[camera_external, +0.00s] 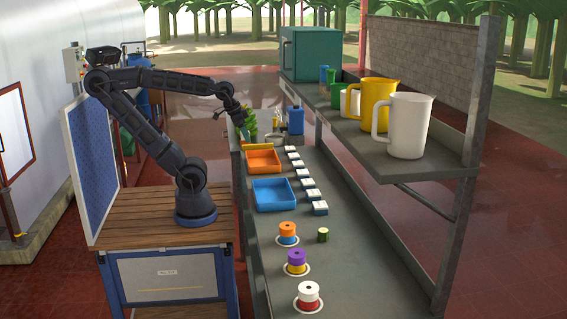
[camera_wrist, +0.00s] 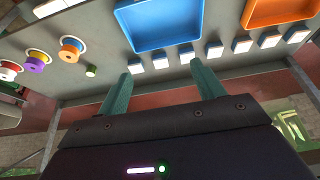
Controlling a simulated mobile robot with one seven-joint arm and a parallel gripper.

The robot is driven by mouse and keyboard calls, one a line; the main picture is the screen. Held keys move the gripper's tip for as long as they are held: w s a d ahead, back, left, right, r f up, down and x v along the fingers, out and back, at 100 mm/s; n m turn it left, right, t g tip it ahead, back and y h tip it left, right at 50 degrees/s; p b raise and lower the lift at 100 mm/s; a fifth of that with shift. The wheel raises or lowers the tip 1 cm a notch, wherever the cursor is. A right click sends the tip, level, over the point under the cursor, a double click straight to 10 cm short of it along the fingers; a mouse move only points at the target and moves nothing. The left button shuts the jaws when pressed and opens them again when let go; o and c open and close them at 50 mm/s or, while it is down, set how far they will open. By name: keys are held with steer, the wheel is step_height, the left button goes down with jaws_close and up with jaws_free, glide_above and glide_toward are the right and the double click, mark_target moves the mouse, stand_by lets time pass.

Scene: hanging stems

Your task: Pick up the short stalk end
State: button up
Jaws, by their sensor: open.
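The short stalk end (camera_external: 323,235) is a small dark green cylinder with a paler top. It stands alone on the grey bench, right of the orange-and-blue spool. In the wrist view it shows as a small green piece (camera_wrist: 91,71), left of the fingers. My gripper (camera_external: 240,112) is high above the far part of the bench, well away from the stalk end. In the wrist view my gripper (camera_wrist: 164,68) has its two green fingers wide apart, with nothing between them.
Spools stand on white discs: orange-and-blue (camera_external: 287,233), purple-and-yellow (camera_external: 296,262), white-and-red (camera_external: 309,296). A blue tray (camera_external: 272,207), an orange tray (camera_external: 263,173) and a row of small white-topped blocks (camera_external: 308,194) lie farther back. A shelf with jugs (camera_external: 408,125) overhangs the right side.

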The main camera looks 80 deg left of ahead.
steer(key=shift+w, duration=0.1)
steer(key=w+d+f+m+g, duration=0.1)
steer(key=w+d+f+m, duration=0.1)
steer(key=w+d+m, duration=0.4)
steer(key=w+d+f+m+g, duration=0.1)
steer(key=w+d+f+m, duration=0.2)
steer(key=w+d, duration=0.65)
steer(key=w+d+f+m+g, duration=0.1)
steer(key=w+d+f+m, duration=0.2)
steer(key=d, duration=0.3)
steer(key=w+d+f+m+h, duration=0.1)
steer(key=w+d+f+m, duration=0.2)
steer(key=d+f, duration=0.3)
steer(key=w+d+f+m+g, duration=0.1)
steer(key=w+d+f+m, duration=0.2)
steer(key=d, duration=0.4)
steer(key=shift+w+d+f+g, duration=0.15)
steer(key=shift+d+f+g, duration=0.2)
steer(key=shift+f, duration=0.3)
glide_above(323, 230)
steer(key=f, duration=0.5)
steer(key=shift+s+a, duration=0.15)
steer(key=shift+s, duration=0.05)
steer(key=shift+w+f, duration=0.15)
steer(key=shift+f, duration=1.25)
steer(key=shift+w+f, duration=0.1)
steer(key=shift+f, duration=1.25)
steer(key=c, duration=1.1)
